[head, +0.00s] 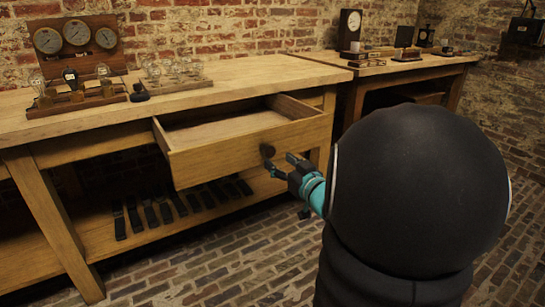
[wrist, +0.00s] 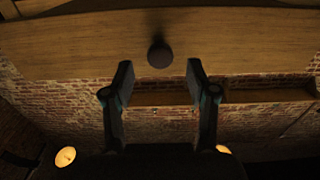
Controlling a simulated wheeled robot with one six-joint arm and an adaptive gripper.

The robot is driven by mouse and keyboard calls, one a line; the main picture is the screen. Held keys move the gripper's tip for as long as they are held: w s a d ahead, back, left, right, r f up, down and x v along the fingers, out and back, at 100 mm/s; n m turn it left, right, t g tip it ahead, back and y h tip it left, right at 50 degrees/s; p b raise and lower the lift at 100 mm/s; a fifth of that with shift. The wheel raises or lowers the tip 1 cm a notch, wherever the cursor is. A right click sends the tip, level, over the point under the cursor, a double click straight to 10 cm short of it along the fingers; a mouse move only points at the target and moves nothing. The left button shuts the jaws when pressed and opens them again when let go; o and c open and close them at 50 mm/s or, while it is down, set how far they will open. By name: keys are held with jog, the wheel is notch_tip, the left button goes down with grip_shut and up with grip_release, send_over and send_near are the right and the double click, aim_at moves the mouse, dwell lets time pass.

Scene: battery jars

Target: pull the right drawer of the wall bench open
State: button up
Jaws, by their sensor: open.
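The wooden wall bench (head: 250,75) runs along the brick wall. Its drawer (head: 245,148) is pulled well out, and its inside looks empty. A dark round knob (head: 267,149) sits on the drawer front; it also shows in the wrist view (wrist: 160,55). My gripper (head: 281,164) is open just in front of the knob. In the wrist view the knob lies just past the gap between my two fingertips (wrist: 160,70), and the fingers look apart from it. My arm hides the right part of the bench's lower side in the head view.
Gauges (head: 76,40) and a rack of glass jars (head: 175,72) stand on the bench top. Several dark strips (head: 165,210) lie on the lower shelf. A second bench (head: 410,70) stands to the right. Brick floor (head: 230,270) in front is clear.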

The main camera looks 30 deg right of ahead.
jog(key=s, duration=0.6)
dwell(0.5)
jog(key=s+a+f+g+p, duration=0.2)
jog(key=s+a+g, duration=1)
jog(key=s+a, duration=0.5)
jog(key=a, duration=0.3)
jog(key=shift+a+h+p, duration=0.3)
jog(key=shift+a+p, duration=0.05)
jog(key=shift+a, duration=0.05)
